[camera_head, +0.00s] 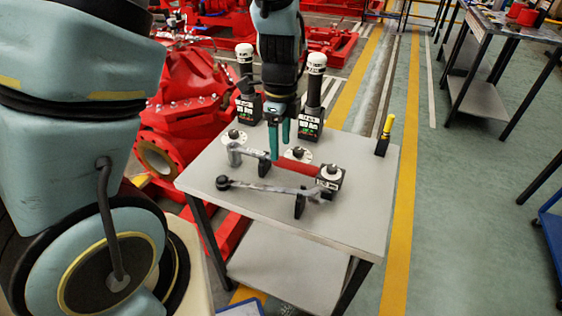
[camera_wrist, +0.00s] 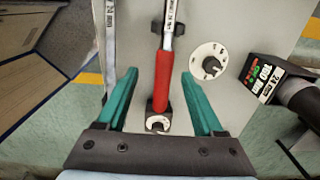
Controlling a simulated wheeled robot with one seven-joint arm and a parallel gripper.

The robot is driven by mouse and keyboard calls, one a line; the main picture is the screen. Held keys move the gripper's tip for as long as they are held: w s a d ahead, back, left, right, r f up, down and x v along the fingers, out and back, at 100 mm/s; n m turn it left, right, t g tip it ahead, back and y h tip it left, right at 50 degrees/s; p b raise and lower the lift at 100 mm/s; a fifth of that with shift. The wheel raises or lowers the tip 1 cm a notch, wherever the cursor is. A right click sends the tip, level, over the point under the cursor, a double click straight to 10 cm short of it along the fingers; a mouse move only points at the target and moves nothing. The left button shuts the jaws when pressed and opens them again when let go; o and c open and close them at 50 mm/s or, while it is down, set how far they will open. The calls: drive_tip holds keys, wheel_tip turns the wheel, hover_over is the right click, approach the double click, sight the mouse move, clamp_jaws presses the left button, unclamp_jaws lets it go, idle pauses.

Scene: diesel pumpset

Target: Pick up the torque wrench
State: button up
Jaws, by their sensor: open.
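The torque wrench, with a red handle (camera_head: 297,168) and a grey metal shaft, lies raised across the table, held by black supports. In the wrist view its red handle (camera_wrist: 163,82) runs up the picture between my fingers, with the shaft going out of view at the top. My gripper (camera_head: 279,150) has teal fingers, points down and is open above the table by the handle. In the wrist view my gripper (camera_wrist: 159,75) has one finger on each side of the handle, with a visible gap on both sides. I cannot tell the exact height between fingertips and handle.
A grey spanner (camera_head: 265,187) lies in front on black holders, parallel to the wrench. A black block with a white dial (camera_head: 330,176) stands at the handle's end. Two upright black tools (camera_head: 313,95) (camera_head: 246,85) stand behind. A yellow-handled tool (camera_head: 386,132) stands at the table's right.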

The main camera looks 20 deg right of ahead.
sight(281, 158)
drive_tip(key=shift+w+d+f+p, duration=0.15)
drive_tip(key=shift+f+p, duration=0.25)
drive_tip(key=shift+f, duration=1.15)
drive_tip(key=shift+w+d+f+p, duration=0.15)
drive_tip(key=shift+f+p, duration=0.25)
drive_tip(key=shift+f, duration=1.1)
drive_tip(key=shift+a, duration=0.1)
clamp_jaws()
